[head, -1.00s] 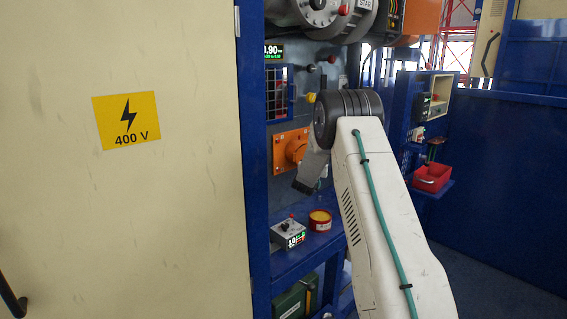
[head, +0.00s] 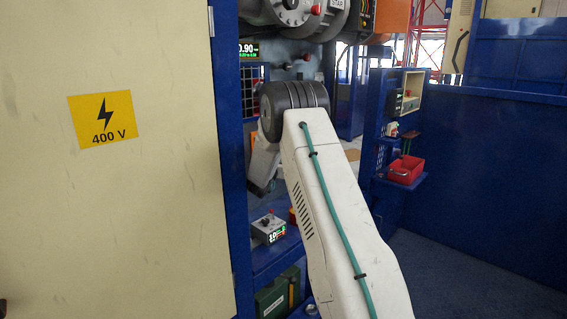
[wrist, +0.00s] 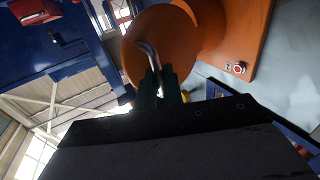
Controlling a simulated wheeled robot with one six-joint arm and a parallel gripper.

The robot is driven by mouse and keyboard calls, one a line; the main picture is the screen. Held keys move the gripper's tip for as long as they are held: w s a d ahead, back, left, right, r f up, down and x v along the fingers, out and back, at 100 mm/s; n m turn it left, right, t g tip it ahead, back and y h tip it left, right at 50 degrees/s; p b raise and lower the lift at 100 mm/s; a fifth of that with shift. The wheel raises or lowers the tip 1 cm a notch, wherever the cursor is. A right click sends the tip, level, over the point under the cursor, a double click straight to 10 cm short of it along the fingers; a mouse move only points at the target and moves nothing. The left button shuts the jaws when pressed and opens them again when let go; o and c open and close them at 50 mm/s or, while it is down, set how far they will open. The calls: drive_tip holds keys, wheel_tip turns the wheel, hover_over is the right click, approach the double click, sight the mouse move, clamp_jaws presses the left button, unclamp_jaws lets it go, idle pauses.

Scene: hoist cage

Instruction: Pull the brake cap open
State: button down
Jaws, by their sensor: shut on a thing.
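The brake cap is the round orange disc (wrist: 168,45) in the wrist view, with a curved metal handle (wrist: 149,52) on its face. My gripper (wrist: 158,76) has its two dark fingers closed around that handle. Behind the cap, an orange housing (wrist: 240,40) carries a small red button on a white plate (wrist: 236,68). In the head view my arm hides the cap and my fingertips, so I cannot tell from there how far the cap stands from its housing.
A cream door (head: 110,200) with a yellow 400 V sign (head: 102,119) fills the left of the head view. A small grey box (head: 268,228) stands on the blue shelf below my arm. A red bin (head: 406,169) sits at the right. Open floor lies right.

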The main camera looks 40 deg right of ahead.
drive_tip(key=shift+w+a+r, duration=0.1)
drive_tip(key=shift+w+r, duration=0.15)
idle(0.3)
drive_tip(key=c, duration=1.8)
unclamp_jaws()
drive_tip(key=shift+c, duration=0.2)
drive_tip(key=shift+f, duration=0.15)
drive_tip(key=shift+r, duration=0.35)
drive_tip(key=s+a+r, duration=0.2)
drive_tip(key=s+a, duration=0.1)
drive_tip(key=s, duration=0.4)
drive_tip(key=s+a+r, duration=0.2)
drive_tip(key=s+a, duration=0.2)
drive_tip(key=s, duration=0.3)
drive_tip(key=shift+s, duration=0.15)
